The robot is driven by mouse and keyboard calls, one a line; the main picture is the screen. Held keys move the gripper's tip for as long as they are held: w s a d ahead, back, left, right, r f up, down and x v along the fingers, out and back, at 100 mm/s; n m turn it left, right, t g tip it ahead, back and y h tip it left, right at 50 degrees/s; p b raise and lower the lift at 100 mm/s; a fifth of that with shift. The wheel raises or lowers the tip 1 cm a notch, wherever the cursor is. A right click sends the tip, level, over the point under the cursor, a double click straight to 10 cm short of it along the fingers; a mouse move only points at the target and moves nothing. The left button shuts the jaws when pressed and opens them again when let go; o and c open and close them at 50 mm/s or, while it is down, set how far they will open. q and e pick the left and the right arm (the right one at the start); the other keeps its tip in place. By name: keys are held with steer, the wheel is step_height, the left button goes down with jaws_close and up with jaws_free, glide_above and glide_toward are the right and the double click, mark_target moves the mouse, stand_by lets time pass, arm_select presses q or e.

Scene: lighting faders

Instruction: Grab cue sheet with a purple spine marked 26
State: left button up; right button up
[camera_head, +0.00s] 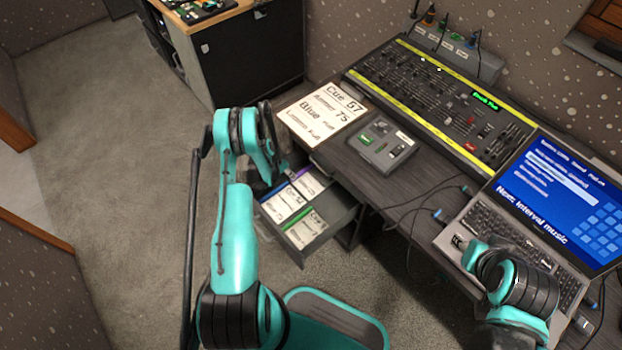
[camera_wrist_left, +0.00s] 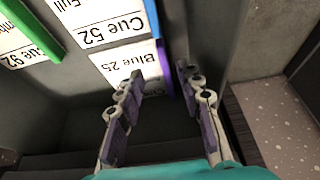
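The purple-spined cue sheet (camera_head: 310,184) lies in the open drawer (camera_head: 303,262), at the far side in the head view. In the left wrist view its purple spine (camera_wrist_left: 164,68) stands between my open left fingers (camera_wrist_left: 159,76); contact cannot be told. Its page shows "Blue 25" and is partly covered by the left finger; I cannot read 26 on it. A blue-spined sheet (camera_wrist_left: 110,20) marked Cue 52 and a green-spined sheet (camera_wrist_left: 38,30) lie beside it. My left gripper (camera_head: 285,170) is over the drawer. My right gripper (camera_head: 461,243) hangs near the laptop; its opening is unclear.
The drawer walls (camera_wrist_left: 225,40) rise close to my left fingers. Carpet (camera_head: 120,170) is clear at left.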

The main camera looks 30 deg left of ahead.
arm_select(q)
steer(key=shift+b+x, duration=0.3)
steer(key=shift+x, duration=0.85)
steer(key=b+x, duration=0.1)
steer(key=x, duration=0.1)
steer(key=b+x, duration=0.1)
steer(key=x, duration=0.2)
steer(key=shift+w+a+r+b, duration=0.1)
steer(key=shift+w+a+b, duration=0.1)
steer(key=shift+b, duration=0.15)
steer(key=shift+r, duration=0.15)
jaws_close()
